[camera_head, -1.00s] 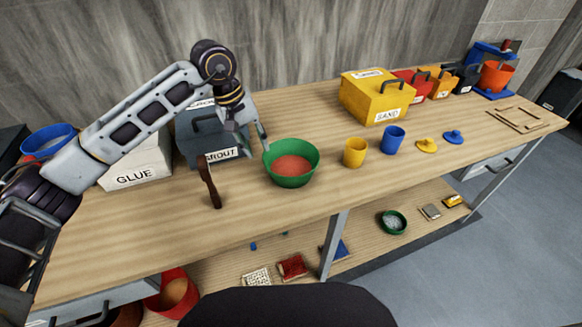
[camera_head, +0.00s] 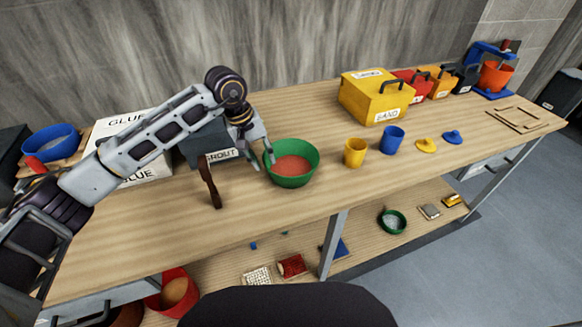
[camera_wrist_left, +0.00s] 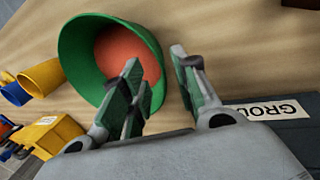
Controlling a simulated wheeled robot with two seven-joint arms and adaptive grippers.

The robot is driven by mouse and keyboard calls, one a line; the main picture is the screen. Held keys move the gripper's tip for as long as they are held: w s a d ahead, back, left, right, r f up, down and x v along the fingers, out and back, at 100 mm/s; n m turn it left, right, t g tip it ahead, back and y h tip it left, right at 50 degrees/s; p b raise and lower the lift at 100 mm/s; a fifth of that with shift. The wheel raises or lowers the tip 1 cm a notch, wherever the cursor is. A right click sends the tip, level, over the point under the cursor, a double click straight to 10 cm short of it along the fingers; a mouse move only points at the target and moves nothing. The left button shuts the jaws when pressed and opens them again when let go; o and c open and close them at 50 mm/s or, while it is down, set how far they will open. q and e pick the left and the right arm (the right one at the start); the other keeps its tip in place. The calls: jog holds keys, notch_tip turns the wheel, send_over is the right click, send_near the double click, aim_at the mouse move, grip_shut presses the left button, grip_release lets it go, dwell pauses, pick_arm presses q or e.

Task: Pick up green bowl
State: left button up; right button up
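The green bowl (camera_head: 311,160), filled with reddish-orange material, stands upright on the wooden workbench (camera_head: 390,165). My left gripper (camera_head: 263,160) is low at the bowl's left rim. In the left wrist view, the bowl (camera_wrist_left: 75,60) fills the upper left. My left gripper (camera_wrist_left: 156,58) is open there, with one finger overlapping the bowl's interior and the other beyond the rim. The wall appears between the fingers; I cannot tell whether they touch it. My right gripper is not in view.
A brown-handled tool (camera_head: 210,182) stands left of the bowl, with the dark grout box (camera_head: 203,140) behind it. A yellow cup (camera_head: 355,153) and a blue cup (camera_head: 392,139) stand to its right. The bench in front of the bowl is clear.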

pick_arm(q)
jog(key=x, duration=0.3)
jog(key=shift+w+d, duration=0.1)
jog(key=shift+w, duration=0.05)
jog(key=shift+d+f+p, duration=0.1)
jog(key=shift+f+p, duration=0.2)
jog(key=shift+f, duration=0.15)
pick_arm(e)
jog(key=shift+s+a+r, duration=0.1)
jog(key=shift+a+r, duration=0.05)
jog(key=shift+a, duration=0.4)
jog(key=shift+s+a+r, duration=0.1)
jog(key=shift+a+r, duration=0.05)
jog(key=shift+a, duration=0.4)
pick_arm(q)
jog(key=shift+c, duration=0.2)
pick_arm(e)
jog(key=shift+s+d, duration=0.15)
pick_arm(q)
grip_shut()
